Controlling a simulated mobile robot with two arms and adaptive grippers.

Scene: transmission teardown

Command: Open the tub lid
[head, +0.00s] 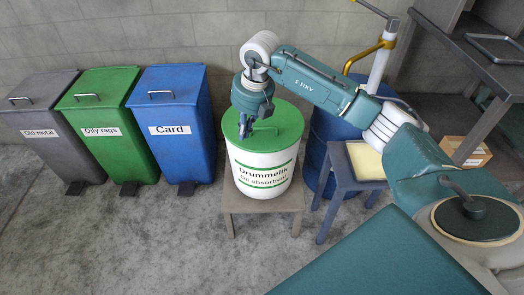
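The tub (263,168) is white with green bands and reads "Drummelik Oil absorbent". It stands upright on a low stool. Its green lid (287,121) sits on top and looks closed. My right arm reaches in from the right, and my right gripper (246,130) points down over the left part of the lid. The fingers are small and dark here; I cannot tell whether they touch the lid or a handle, or whether they are open. The lid's handle is not clearly visible. My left gripper is not in view.
Three pedal bins stand left of the tub: grey "Old metal" (62,145), green "Oily rags" (118,145) and blue "Card" (176,145). A blue drum (325,130) and a small table (340,185) stand close to the right. Floor in front is clear.

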